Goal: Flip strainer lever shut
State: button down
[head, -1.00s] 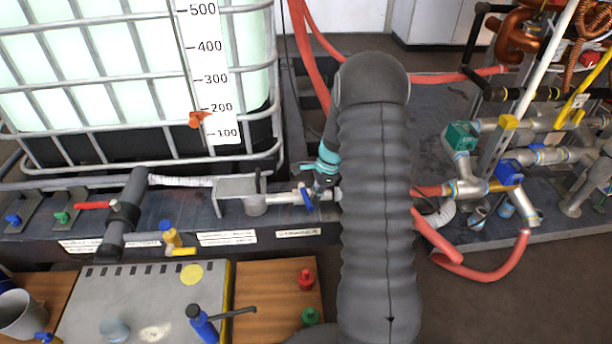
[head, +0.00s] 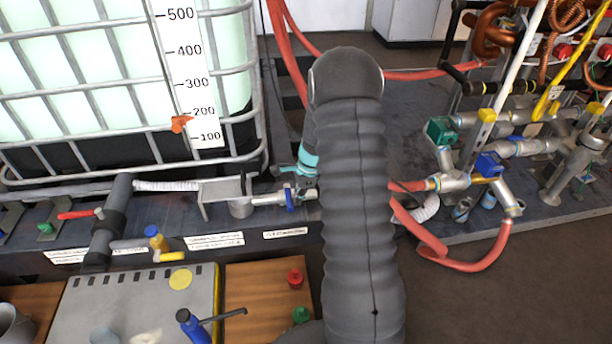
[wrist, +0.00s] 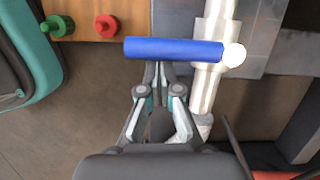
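The blue lever (wrist: 170,50) lies crosswise to the silver pipe (wrist: 208,75) in the wrist view, with its round pale pivot end over the pipe and its bar reaching left. In the head view the lever (head: 290,201) shows small beside my gripper, on the pipe end right of the grey bracket. My gripper (wrist: 160,70) has its fingers drawn together at the tips. The tips are right at the near edge of the lever bar, with nothing seen between them. I cannot tell whether they touch it. In the head view my arm hides much of the gripper (head: 304,180).
A white caged tank (head: 110,90) stands behind the pipe. Red hoses (head: 460,258) and a valve rack lie to the right. A wooden bench (head: 262,290) with red and green knobs is at the front. Other levers, including a red one (head: 76,214), lie left.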

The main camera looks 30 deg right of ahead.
jog(key=d, duration=0.1)
jog(key=s+d, duration=0.1)
jog(key=d+f, duration=0.1)
jog(key=d, duration=0.1)
jog(key=shift+s, duration=0.2)
jog(key=v, duration=1)
jog(key=shift+a+p, duration=0.15)
jog(key=shift+p, duration=0.2)
jog(key=shift+s+r, duration=0.1)
